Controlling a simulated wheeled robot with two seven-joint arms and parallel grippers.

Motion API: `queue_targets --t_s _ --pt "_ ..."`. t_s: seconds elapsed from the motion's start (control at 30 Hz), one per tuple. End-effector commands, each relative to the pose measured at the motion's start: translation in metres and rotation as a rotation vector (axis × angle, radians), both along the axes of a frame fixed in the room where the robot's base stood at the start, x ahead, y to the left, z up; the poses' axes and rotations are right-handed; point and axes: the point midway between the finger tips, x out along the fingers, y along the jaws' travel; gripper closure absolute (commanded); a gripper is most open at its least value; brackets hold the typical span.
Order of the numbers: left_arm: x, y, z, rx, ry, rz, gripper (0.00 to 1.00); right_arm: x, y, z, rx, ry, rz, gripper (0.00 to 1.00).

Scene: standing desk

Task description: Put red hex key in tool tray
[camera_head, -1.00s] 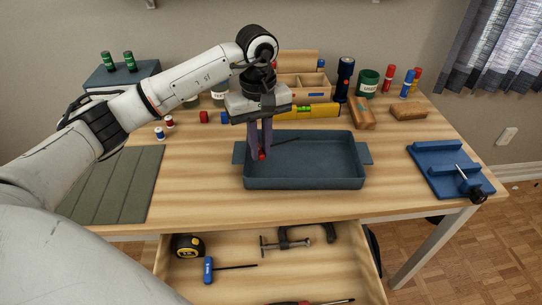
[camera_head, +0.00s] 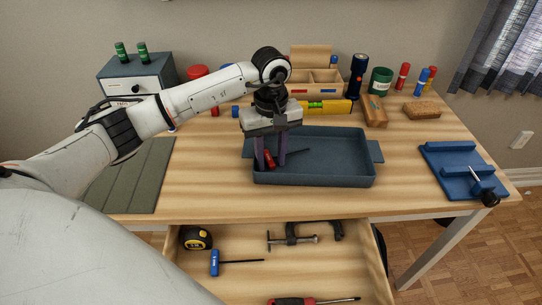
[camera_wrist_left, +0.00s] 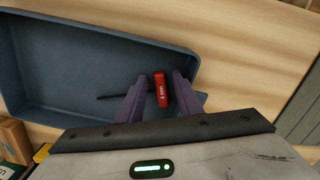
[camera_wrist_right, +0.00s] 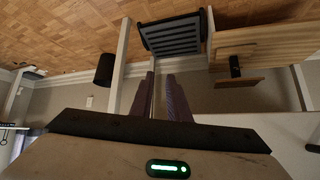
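The red hex key (camera_head: 269,161) lies in the left part of the blue-grey tool tray (camera_head: 330,181). Its dark shaft points away from the red handle across the tray floor. My left gripper (camera_head: 271,164) reaches down into the tray with its fingers apart, one on each side of the handle. In the left wrist view the handle (camera_wrist_left: 161,90) shows between the open fingers (camera_wrist_left: 160,82), with a gap on both sides. My right gripper (camera_wrist_right: 161,76) shows only in its own wrist view, with a small empty gap between its fingers, away from the desk top.
An open drawer (camera_head: 280,274) below holds a tape measure (camera_head: 196,238), a blue-handled hex key (camera_head: 215,262), a clamp (camera_head: 292,238) and a screwdriver (camera_head: 295,301). A yellow level (camera_head: 328,107) and wooden organizer (camera_head: 318,90) stand behind the tray. A blue vise-like fixture (camera_head: 460,170) sits at right.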

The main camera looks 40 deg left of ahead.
Motion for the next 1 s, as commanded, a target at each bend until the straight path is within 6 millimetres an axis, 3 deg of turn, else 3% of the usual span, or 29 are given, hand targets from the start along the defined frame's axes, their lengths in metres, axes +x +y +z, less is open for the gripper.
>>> queue_targets --t_s 0.37,0.8,1.0 --pt "0.001 0.0 0.01 0.0 -0.002 0.0 0.68 0.0 0.0 0.003 0.001 -0.001 -0.001 0.85" --pt "0.001 0.0 0.099 0.0 -0.004 0.0 0.68 -0.002 0.0 0.0 0.0 0.006 -0.001 0.85" --pt "0.0 0.0 0.12 0.0 0.0 0.0 0.68 -0.002 0.0 0.0 -0.001 0.006 -0.002 0.85"
